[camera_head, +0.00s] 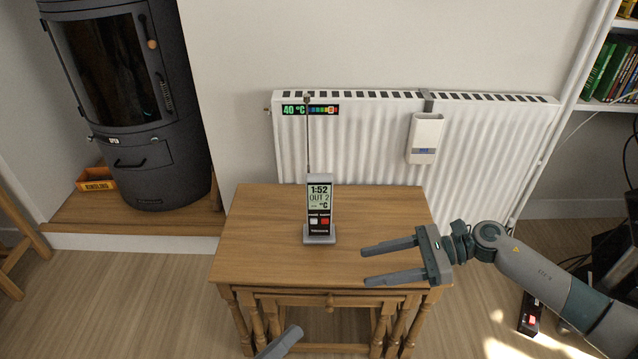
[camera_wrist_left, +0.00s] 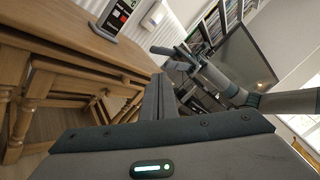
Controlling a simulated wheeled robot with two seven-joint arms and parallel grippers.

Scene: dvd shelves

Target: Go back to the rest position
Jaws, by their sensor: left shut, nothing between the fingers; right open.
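My right gripper (camera_head: 368,265) reaches in from the right in the head view. Its two fingers are apart and empty, over the right part of the wooden table (camera_head: 255,215). My left gripper (camera_head: 290,334) shows only as a grey tip at the bottom edge of the head view, in front of the table. In the left wrist view its fingers (camera_wrist_left: 158,92) are closed together with nothing between them. My right arm also shows in the left wrist view (camera_wrist_left: 225,85), beyond the left fingers.
A weather station with an antenna (camera_head: 319,210) stands upright on the table. Smaller nested tables (camera_head: 330,300) sit underneath. Behind are a white radiator (camera_head: 480,140) with a white holder (camera_head: 425,138), a dark stove (camera_head: 150,110) at left and a shelf (camera_head: 610,70) at right.

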